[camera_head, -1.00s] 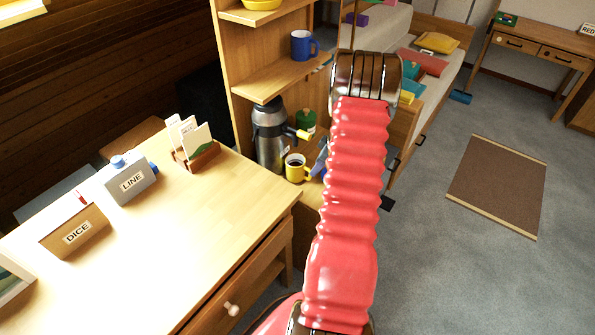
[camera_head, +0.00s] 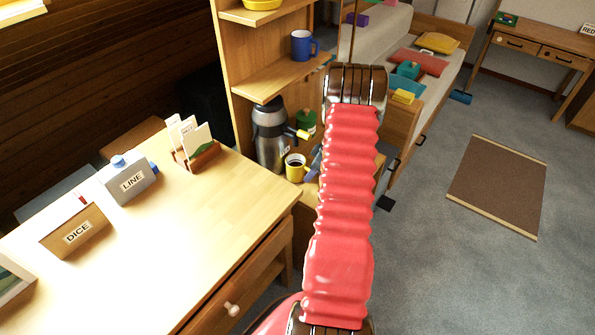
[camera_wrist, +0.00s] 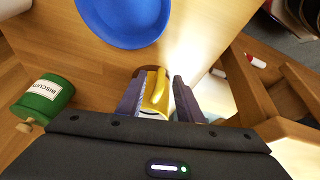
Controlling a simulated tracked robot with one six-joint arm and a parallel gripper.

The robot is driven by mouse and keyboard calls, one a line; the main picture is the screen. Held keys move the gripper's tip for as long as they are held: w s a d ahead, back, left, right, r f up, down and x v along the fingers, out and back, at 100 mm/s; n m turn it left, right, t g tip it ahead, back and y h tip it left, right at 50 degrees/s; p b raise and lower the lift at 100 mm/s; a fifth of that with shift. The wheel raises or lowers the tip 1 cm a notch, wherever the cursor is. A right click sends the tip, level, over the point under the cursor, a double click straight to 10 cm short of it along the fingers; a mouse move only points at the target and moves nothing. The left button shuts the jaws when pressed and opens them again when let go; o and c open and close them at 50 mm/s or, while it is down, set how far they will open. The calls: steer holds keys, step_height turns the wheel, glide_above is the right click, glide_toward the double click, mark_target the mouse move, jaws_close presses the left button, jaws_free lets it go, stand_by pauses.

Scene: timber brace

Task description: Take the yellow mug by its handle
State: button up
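The yellow mug (camera_head: 295,172), with dark contents, stands upright beside the steel flask on a low wooden surface. In the wrist view, part of the yellow mug (camera_wrist: 153,98) shows between the fingers of my gripper (camera_wrist: 160,93). A raised yellow strip, apparently its handle, lies nearer the right finger. The two dark fingers are apart, with a bright gap beside the right one. I cannot tell whether the left finger touches the mug. In the head view my arm hides most of the gripper, just right of the mug.
A steel flask (camera_head: 269,138) stands behind the mug. A green biscuit tin (camera_wrist: 45,98) is left of my gripper in the wrist view, and a blue round dish (camera_wrist: 124,20) lies ahead. A blue mug (camera_head: 302,45) sits on the shelf above. The desk (camera_head: 180,235) is at left.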

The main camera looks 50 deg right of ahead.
stand_by(0.4)
jaws_close()
stand_by(0.4)
